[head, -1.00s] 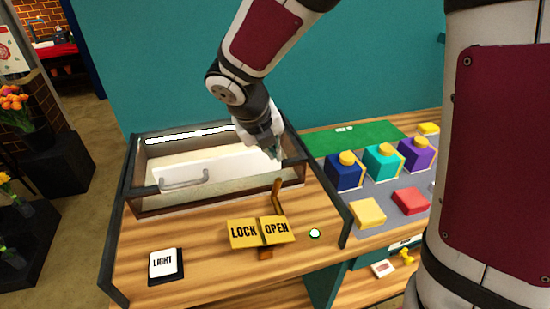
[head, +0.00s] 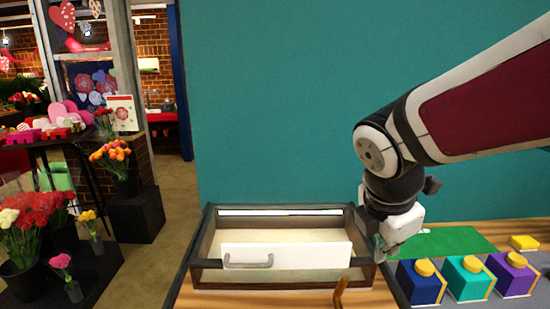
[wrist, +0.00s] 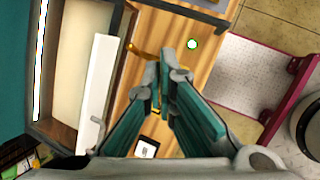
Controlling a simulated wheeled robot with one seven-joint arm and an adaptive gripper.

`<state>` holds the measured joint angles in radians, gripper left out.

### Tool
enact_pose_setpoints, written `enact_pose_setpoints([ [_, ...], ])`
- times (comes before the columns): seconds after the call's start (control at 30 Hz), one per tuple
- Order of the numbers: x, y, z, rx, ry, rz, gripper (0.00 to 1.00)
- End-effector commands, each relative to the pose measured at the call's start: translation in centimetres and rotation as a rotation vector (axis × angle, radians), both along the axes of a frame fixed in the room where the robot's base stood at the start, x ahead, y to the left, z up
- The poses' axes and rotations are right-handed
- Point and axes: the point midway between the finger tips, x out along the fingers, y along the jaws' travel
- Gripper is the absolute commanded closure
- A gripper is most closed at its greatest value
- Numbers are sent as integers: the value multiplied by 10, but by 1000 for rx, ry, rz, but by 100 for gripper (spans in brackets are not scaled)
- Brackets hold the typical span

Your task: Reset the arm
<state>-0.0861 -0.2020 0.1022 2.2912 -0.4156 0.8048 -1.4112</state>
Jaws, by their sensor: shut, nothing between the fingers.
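My gripper (head: 378,248) is at the right end of the glass-fronted case in the head view, above the counter. In the wrist view its two teal fingers (wrist: 160,82) are shut together with nothing between them. The case (head: 199,247) has a dark frame and a white panel (head: 300,256) with a grey handle (head: 248,262). The white panel also shows in the wrist view (wrist: 97,85). A brass lever (head: 340,293) stands in front of the case, and part of it shows beside the fingertips in the wrist view (wrist: 143,50). Whether the gripper touches the case is unclear.
Blue (head: 420,285), teal (head: 468,282) and purple (head: 512,277) boxes with yellow tops stand right of the case. A green mat (head: 455,242) lies behind them. A teal wall (head: 300,110) rises behind the counter. Flower stands (head: 90,265) are at the far left.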

Motion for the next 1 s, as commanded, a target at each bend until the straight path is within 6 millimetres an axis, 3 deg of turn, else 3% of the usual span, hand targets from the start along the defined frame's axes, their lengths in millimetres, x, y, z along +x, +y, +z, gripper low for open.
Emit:
enact_pose_setpoints([
  [0.2,-52,-8,26,319,-191,-621,100],
  [0.5,-112,-3,41,760,-331,-1378,100],
  [0.7,-129,2,43,910,-344,-1624,100],
  [1.0,-131,3,43,931,-342,-1664,100],
])
